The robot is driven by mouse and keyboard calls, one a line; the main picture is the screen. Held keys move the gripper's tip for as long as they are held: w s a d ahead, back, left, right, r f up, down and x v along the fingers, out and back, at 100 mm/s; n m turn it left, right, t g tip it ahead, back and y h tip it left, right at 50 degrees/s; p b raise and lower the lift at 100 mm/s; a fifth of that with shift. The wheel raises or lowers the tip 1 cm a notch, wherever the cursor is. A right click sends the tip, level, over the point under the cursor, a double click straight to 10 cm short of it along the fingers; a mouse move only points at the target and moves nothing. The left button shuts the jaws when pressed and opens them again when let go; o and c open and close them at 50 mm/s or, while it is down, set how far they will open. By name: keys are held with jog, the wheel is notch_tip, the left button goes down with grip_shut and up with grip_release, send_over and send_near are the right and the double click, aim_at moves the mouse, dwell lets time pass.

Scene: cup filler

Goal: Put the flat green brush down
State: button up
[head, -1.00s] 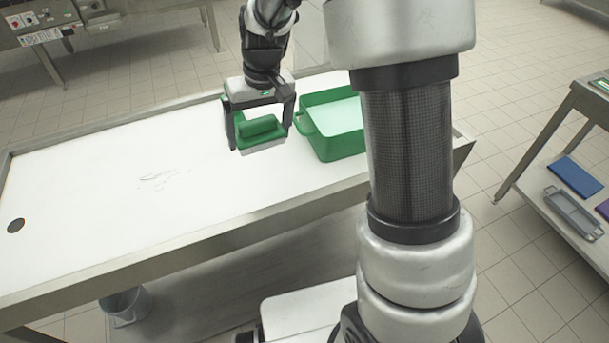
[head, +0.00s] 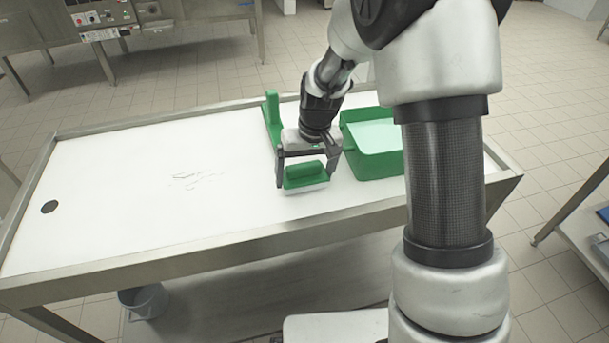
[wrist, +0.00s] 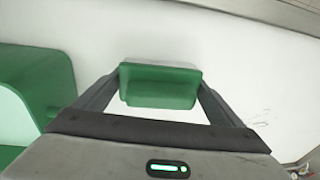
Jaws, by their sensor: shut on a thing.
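The flat green brush (head: 305,172), with a rounded green grip and a pale underside, is between the fingers of my gripper (head: 306,178). My gripper is shut on it, one finger at each end. The brush is low over the white table top (head: 130,190), close to its front edge. I cannot tell whether its underside touches the table. In the wrist view the brush (wrist: 160,86) lies across between the fingertips against the white surface.
A green bin (head: 378,165) with pale contents stands just right of my gripper; it also shows in the wrist view (wrist: 40,70). An upright green piece (head: 272,112) stands behind my gripper. The table is clear to the left, apart from thin dark marks and a round hole (head: 49,207).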

jog(key=shift+f+b, duration=0.5)
jog(key=shift+f, duration=0.05)
jog(key=o, duration=1.1)
jog(key=shift+s, duration=0.1)
jog(key=shift+c, duration=0.2)
jog(key=shift+f, duration=0.1)
jog(key=shift+s, duration=0.1)
